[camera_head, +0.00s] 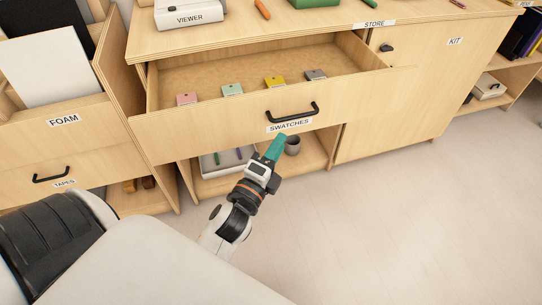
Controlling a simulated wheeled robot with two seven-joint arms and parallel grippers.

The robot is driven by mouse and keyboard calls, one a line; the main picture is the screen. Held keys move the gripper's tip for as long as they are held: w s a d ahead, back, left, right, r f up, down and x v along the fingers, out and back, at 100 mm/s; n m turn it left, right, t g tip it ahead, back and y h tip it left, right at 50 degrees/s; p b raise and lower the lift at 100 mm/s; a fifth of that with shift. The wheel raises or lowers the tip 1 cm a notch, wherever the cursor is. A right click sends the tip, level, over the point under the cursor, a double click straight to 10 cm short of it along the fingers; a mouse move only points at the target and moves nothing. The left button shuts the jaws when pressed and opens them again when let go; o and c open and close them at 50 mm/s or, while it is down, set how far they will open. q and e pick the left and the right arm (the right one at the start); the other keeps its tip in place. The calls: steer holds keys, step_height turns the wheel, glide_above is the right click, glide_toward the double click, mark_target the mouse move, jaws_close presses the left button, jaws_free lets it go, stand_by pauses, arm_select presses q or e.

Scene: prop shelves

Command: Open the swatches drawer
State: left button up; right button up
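The swatches drawer (215,129) is pulled well out of the wooden cabinet, and its inside shows. Its front carries a black bar handle (293,112) and a label reading SWATCHES (289,126). Several coloured swatches, among them a pink one (187,99) and a yellow one (275,82), lie in a row inside. My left gripper (277,147), with teal fingers, is just below the label in the picture, apart from the handle. Its fingers overlap in this view, so their opening is hidden. Nothing shows held in it. My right gripper is out of view.
Below the drawer, an open shelf holds a white tray (211,171) and a dark cup (293,145). The KIT door (411,100) to the right is closed. The FOAM bin (40,126) and tapes drawer (90,171) are at left. The floor (430,220) at right is clear.

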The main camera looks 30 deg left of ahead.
arm_select(q)
steer(key=s, duration=0.3)
steer(key=shift+d+f, duration=0.1)
steer(key=shift+f, duration=0.1)
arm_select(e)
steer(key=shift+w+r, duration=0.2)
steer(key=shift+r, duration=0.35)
